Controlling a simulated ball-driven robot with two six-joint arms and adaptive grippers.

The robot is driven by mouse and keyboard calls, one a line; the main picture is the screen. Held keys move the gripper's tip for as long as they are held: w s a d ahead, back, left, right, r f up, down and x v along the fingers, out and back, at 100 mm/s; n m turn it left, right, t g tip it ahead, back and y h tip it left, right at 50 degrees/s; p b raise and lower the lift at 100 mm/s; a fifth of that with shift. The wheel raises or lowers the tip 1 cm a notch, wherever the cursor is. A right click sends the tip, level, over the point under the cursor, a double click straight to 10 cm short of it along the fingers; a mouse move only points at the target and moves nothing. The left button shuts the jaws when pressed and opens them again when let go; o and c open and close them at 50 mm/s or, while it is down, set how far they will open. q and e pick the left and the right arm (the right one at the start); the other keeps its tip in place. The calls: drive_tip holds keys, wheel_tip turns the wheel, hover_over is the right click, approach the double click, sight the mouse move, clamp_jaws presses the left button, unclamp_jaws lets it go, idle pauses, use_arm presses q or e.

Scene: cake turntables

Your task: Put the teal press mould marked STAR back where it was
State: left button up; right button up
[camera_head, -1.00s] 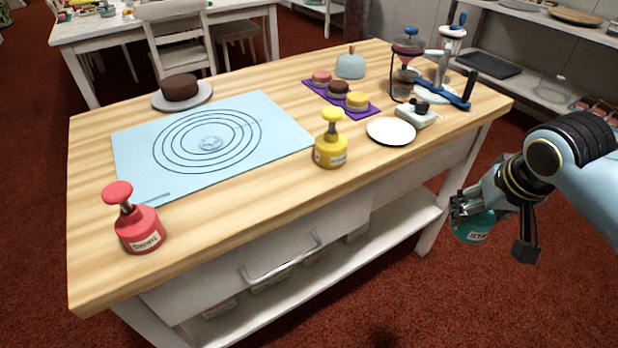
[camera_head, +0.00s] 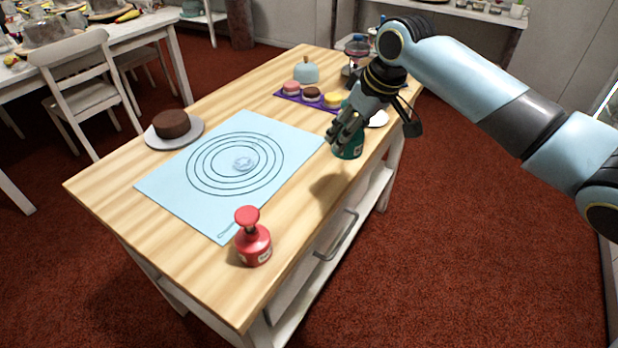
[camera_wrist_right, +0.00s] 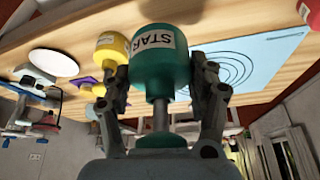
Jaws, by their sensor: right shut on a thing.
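The teal press mould marked STAR (camera_head: 348,150) is in my right gripper (camera_head: 346,132), over the right front part of the wooden table. In the right wrist view the mould (camera_wrist_right: 161,70) fills the middle, its STAR label showing, with the fingers of my right gripper (camera_wrist_right: 160,95) closed on both sides of its stem. Its shadow falls on the table top, so it seems held above the wood. A light blue mat (camera_head: 165,198) with dark rings and a faint star-shaped piece (camera_head: 243,163) lies to the left. My left gripper is not in view.
A red press mould (camera_head: 253,244) stands at the near table corner. A chocolate cake (camera_head: 172,123), small cakes on a purple mat (camera_head: 283,94) and a white plate (camera_wrist_right: 54,63) are also there.

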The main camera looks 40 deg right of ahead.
drive_tip(key=a+f, duration=0.1)
drive_tip(key=a, duration=0.1)
drive_tip(key=w+a+f, duration=0.1)
drive_tip(key=a+f, duration=0.1)
drive_tip(key=a, duration=0.1)
drive_tip(key=a+f, duration=0.2)
drive_tip(key=a, duration=0.1)
drive_tip(key=shift+w+a, duration=0.15)
drive_tip(key=shift+a, duration=0.05)
drive_tip(key=shift+f, duration=2.1)
drive_tip(key=o, duration=1.4)
drive_tip(key=shift+f, duration=0.15)
drive_tip(key=p+v, duration=0.1)
drive_tip(key=v, duration=1.1)
drive_tip(key=shift+p, duration=0.3)
drive_tip(key=shift+w, duration=0.1)
